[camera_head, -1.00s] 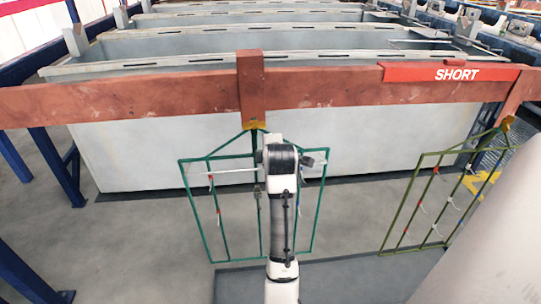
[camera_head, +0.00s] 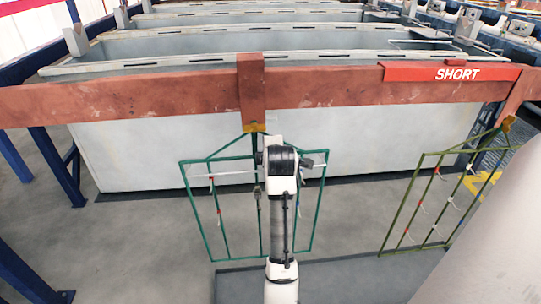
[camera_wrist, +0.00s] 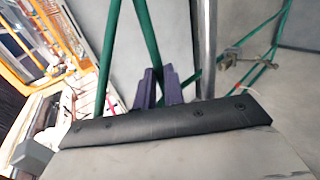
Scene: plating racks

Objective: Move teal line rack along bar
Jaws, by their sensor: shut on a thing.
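The teal line rack (camera_head: 201,222) is a green wire frame hanging from the reddish-brown bar (camera_head: 160,95) by an orange hook (camera_head: 254,127) at a bracket near the middle. My arm stands in front of it and hides part of its centre. In the wrist view, my gripper (camera_wrist: 160,84) has purple fingers shut on a green tube of the teal rack (camera_wrist: 148,35). In the head view the fingers are hidden behind the wrist.
An olive-green rack (camera_head: 403,205) hangs from the same bar at the right. A red SHORT sign (camera_head: 445,73) lies on the bar. A pale grey tank (camera_head: 130,160) stands close behind the racks. Blue posts (camera_head: 55,165) stand at the left.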

